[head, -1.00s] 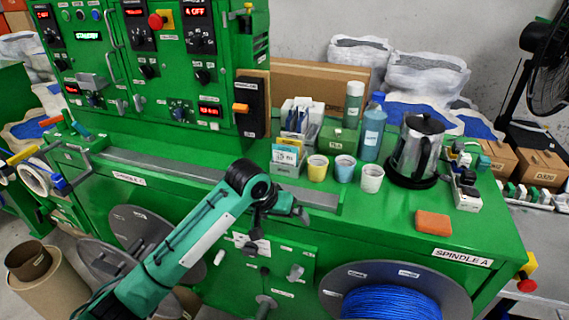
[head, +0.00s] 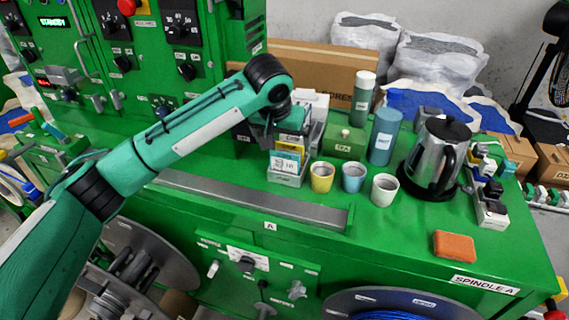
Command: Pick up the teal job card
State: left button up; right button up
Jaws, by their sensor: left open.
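The teal job card (head: 289,156) stands in a small pale-green card box (head: 286,180) on the green bench, with a yellow card (head: 291,141) behind it. A white printed label shows on the front of the box's contents. My left gripper (head: 264,138) hangs pointing down just behind and left of the card box, with its jaws open. The wrist and the dark box behind it overlap in the picture, so I cannot tell whether the fingers touch anything. My right gripper is not in view.
Yellow (head: 321,177), blue (head: 353,177) and white (head: 384,188) cups stand right of the card box. An orange sponge (head: 454,246) lies at the front right.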

aim_at(284, 153)
pick_arm(q)
jog(key=x, duration=0.2)
jog(key=shift+w+f, duration=0.25)
jog(key=shift+f, duration=0.05)
jog(key=shift+p+x, duration=0.5)
jog(key=shift+x, duration=0.45)
jog(key=x, duration=0.1)
jog(key=p+x, duration=0.1)
jog(key=x, duration=0.1)
jog(key=shift+a+f, duration=0.15)
jog(key=shift+f, duration=0.45)
jog(key=c, duration=0.9)
jog(key=shift+c, duration=0.8)
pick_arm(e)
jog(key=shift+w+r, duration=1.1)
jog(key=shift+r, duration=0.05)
pick_arm(q)
jog(key=shift+r, duration=0.1)
